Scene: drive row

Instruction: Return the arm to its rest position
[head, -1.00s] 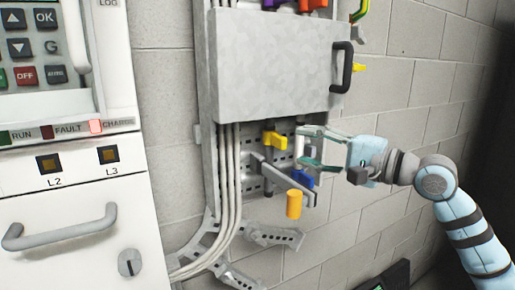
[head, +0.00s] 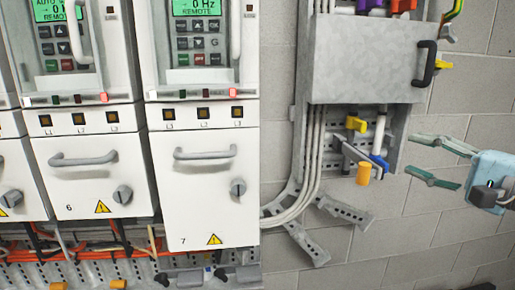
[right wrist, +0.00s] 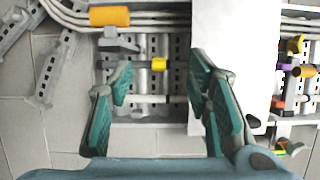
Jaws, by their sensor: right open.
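My right gripper (head: 435,162) is at the right edge of the head view, beside the metal rack under the grey box. Its teal fingers are spread apart with nothing between them. In the right wrist view both fingers (right wrist: 160,95) frame the rack from a distance, and they touch nothing there that I can make out. The rest of the right arm is mostly cut off by the head view's edge. My left gripper is not in view.
A grey box (head: 362,62) with a black handle (head: 424,64) hangs on the block wall. Below it are a yellow part (head: 356,124), an orange cylinder (head: 363,174) and cables. White drive cabinets (head: 203,185) stand at left. The wall at lower right is clear.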

